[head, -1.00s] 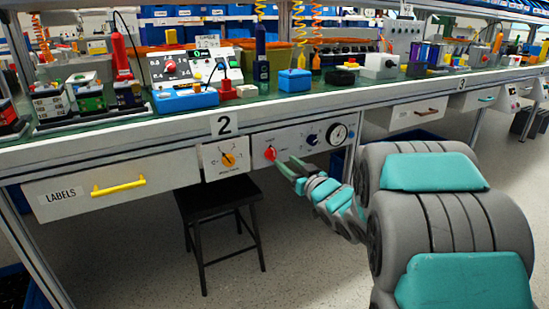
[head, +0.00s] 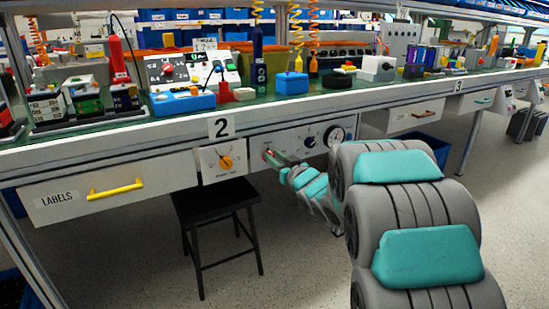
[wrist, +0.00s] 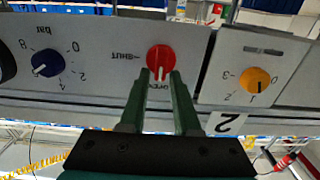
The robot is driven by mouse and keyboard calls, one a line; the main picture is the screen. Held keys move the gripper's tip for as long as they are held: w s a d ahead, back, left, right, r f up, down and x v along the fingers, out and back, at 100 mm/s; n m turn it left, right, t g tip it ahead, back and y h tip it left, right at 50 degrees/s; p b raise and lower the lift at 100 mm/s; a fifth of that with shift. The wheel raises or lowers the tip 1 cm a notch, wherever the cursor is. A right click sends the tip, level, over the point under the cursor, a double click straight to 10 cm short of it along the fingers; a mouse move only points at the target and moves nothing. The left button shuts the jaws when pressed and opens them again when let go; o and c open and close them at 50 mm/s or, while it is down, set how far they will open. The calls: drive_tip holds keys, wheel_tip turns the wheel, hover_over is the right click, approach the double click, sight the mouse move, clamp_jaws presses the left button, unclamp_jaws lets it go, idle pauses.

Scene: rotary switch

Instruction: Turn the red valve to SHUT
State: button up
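The red valve (wrist: 161,58) is a round knob on a grey panel, with a pale pointer mark facing the OPEN label (wrist: 158,91). The SHUT label (wrist: 127,56) is to its left in the wrist view, where lettering appears upside down. My gripper (wrist: 161,76) has its two green fingers apart, with the tips on either side of the lower part of the knob. Whether they touch it cannot be told. In the head view my gripper (head: 275,160) is at the valve (head: 267,153) and partly hides it.
A blue knob (wrist: 46,63) and an orange knob (wrist: 257,81) flank the valve. A gauge (head: 337,135) is further right in the head view. A black stool (head: 214,199) stands below the bench, beside a LABELS drawer (head: 75,197).

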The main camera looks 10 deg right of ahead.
clamp_jaws()
drive_tip(key=shift+r+m+p, duration=0.1)
drive_tip(key=shift+m+p, duration=0.2)
drive_tip(key=shift+p, duration=0.3)
drive_tip(key=m+p, duration=0.4)
drive_tip(key=p, duration=0.1)
drive_tip(key=m+p, duration=0.2)
drive_tip(key=p, duration=0.1)
drive_tip(key=shift+w+d, duration=0.15)
drive_tip(key=shift+d, duration=0.25)
drive_tip(key=m, duration=0.3)
drive_tip(key=f+m, duration=0.1)
drive_tip(key=m, duration=0.3)
drive_tip(key=m+p, duration=0.1)
drive_tip(key=m, duration=0.3)
drive_tip(key=shift+w+d+f, duration=0.1)
drive_tip(key=shift+d+f, duration=0.25)
drive_tip(key=shift+m, duration=0.3)
